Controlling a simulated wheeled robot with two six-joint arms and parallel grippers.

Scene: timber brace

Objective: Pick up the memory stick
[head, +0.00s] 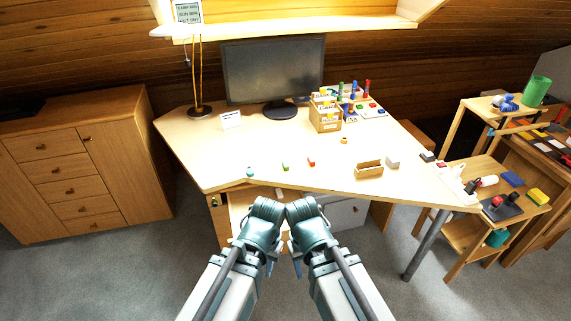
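Three small items lie near the desk's front edge: a teal one (250,171), a green one (285,166) and a red one (311,161). They are too small for me to tell whether any is the memory stick. My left gripper (266,208) and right gripper (301,209) are side by side in front of the desk, below these items in the picture and apart from them. The fingers are not clear, so I cannot tell whether either is open or shut. I see nothing held.
The pale desk (230,155) carries a monitor (273,72), a lamp (200,108), a wooden organizer (325,120) and a small open box (369,169). A drawer cabinet (85,165) stands at left, a cluttered shelf cart (465,230) at right. The desk's front middle is mostly clear.

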